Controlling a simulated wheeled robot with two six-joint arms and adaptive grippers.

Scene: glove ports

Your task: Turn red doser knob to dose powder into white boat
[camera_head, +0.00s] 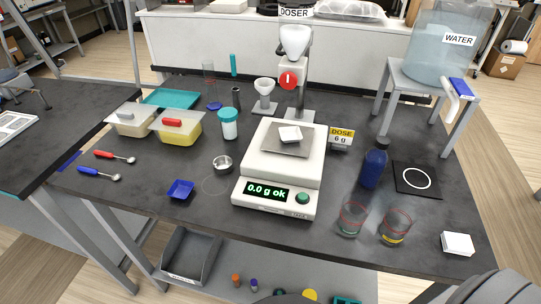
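The red doser knob (288,79) is a round red disc with a small white mark, on the front of the doser (295,42) at the back of the table. The doser has a white hopper on a grey stand and a DOSER label. The white boat (290,134) sits on the pan of the white balance (278,170), in front of and below the doser. The balance display reads "0.0 g ok". A sign beside it reads "DOSE 6 g" (342,135). Neither gripper shows in this view.
A dark blue bottle (373,165), two glasses (352,218) and a black mat (416,179) stand right of the balance. A blue boat (181,189), metal cup (223,164) and white-teal jar (228,125) are left. A water tank (445,55) stands at back right.

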